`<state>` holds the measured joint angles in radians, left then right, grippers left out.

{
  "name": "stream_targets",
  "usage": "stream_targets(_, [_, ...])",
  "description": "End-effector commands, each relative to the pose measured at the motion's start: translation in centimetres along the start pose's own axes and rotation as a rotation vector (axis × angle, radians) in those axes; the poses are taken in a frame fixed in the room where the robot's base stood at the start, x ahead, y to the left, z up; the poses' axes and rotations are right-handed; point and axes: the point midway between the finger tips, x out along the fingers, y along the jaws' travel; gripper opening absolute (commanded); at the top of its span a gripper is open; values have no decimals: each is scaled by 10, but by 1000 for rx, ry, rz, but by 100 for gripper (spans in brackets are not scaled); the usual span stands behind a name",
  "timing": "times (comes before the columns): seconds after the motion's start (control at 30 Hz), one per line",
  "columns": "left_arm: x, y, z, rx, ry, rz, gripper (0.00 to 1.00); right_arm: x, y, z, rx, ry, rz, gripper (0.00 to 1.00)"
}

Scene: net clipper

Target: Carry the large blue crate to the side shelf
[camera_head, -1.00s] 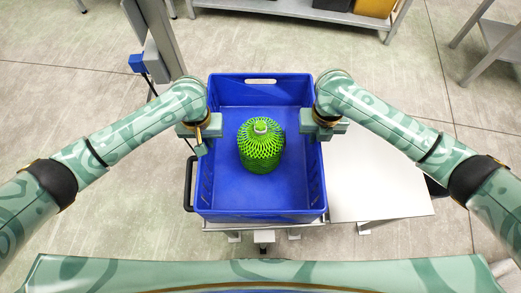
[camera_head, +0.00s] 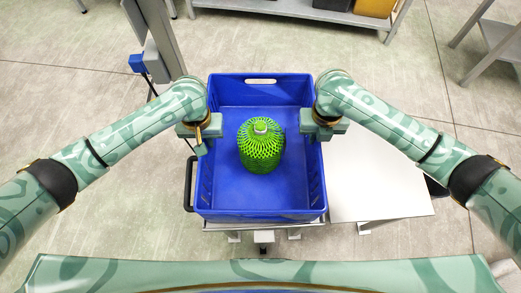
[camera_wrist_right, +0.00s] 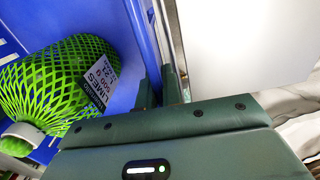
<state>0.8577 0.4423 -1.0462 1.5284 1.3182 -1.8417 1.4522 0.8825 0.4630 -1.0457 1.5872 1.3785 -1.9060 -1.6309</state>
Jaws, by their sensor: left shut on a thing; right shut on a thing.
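The large blue crate (camera_head: 240,192) stands upright in the middle of the head view. My left gripper (camera_head: 202,130) is shut on the crate's left wall. My right gripper (camera_head: 318,130) is shut on the crate's right wall. In the right wrist view the fingers of my right gripper (camera_wrist_right: 165,90) clasp the crate wall (camera_wrist_right: 135,40). The left fingertips are mostly hidden in the head view.
A white table top (camera_head: 375,185) lies close along the crate's right side. A grey shelf (camera_head: 300,12) with a black and a yellow bin stands at the back. Another grey table (camera_head: 495,45) is at the far right. A grey post (camera_head: 165,40) rises at the back left.

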Motion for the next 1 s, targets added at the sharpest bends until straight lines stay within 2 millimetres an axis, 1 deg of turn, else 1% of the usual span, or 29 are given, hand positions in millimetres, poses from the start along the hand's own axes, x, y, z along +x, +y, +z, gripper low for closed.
stream_targets(0.37, [-1, -2, -1, -2, 1, -3, 0, 0, -2, 1, 2, -1, -4, 0])
stream_targets(0.57, [-7, -1, -2, -2, 9, -2, 0, -7, -2, 2, 2, -8, -2, 0])
stream_targets(0.67, [-17, -2, -4, -2, 17, -2, 0, -16, -2, 3, 2, -17, -3, 0])
stream_targets(1.0, [-66, -2, -7, -2, 55, -3, 0, -66, -2, 6, 3, -53, -3, 0])
